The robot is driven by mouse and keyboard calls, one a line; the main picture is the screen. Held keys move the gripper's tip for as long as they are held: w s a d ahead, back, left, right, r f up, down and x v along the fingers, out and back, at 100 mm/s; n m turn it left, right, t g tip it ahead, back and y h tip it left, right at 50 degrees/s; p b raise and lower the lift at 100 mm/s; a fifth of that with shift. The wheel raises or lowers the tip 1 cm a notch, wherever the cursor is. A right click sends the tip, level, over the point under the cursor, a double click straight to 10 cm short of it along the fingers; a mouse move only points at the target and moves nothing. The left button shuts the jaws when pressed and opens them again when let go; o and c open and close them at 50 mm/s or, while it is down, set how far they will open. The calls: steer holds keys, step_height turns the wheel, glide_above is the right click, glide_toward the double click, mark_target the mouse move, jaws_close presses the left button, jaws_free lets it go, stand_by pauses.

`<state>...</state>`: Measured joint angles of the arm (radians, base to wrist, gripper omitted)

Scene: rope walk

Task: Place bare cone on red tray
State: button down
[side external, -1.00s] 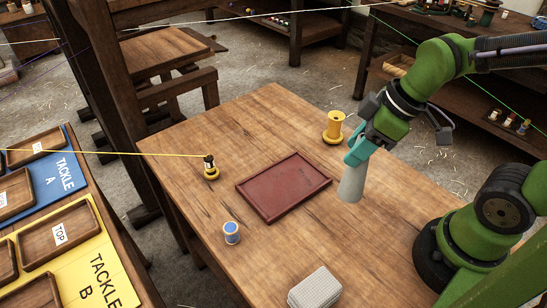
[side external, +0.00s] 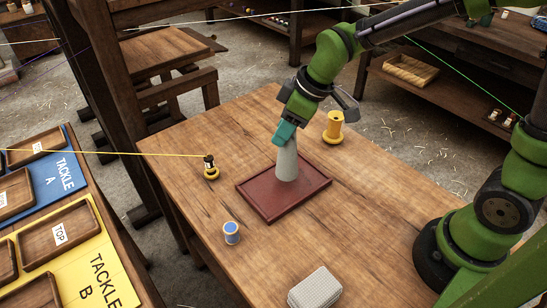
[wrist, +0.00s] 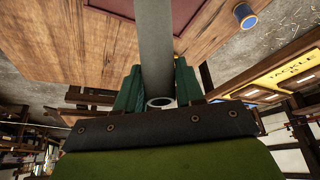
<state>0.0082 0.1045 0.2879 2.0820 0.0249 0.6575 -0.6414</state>
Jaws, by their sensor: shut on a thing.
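The bare cone (side external: 287,162) is pale grey and upright, with its narrow end at the top. My gripper (side external: 285,134) is shut on its upper part. The cone's wide base appears over the right back part of the red tray (side external: 258,202), inside the rim; I cannot tell if it touches the tray floor. In the wrist view the cone (wrist: 156,45) runs between the two teal fingers (wrist: 158,88), and its base is cut off by the frame's top edge. A strip of the tray (wrist: 112,8) shows there too.
A yellow spool (side external: 334,126) stands behind and right of the tray. A blue spool (side external: 231,232) and a grey ribbed block (side external: 315,288) are in front. The table right of the tray is clear.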

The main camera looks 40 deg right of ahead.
steer(key=shift+w+a+f, duration=0.1)
steer(key=shift+w+f, duration=0.05)
steer(key=shift+f, duration=0.75)
steer(key=shift+w+f, duration=0.1)
steer(key=shift+f, duration=0.8)
steer(key=shift+f, duration=0.15)
steer(key=c, duration=0.7)
jaws_free()
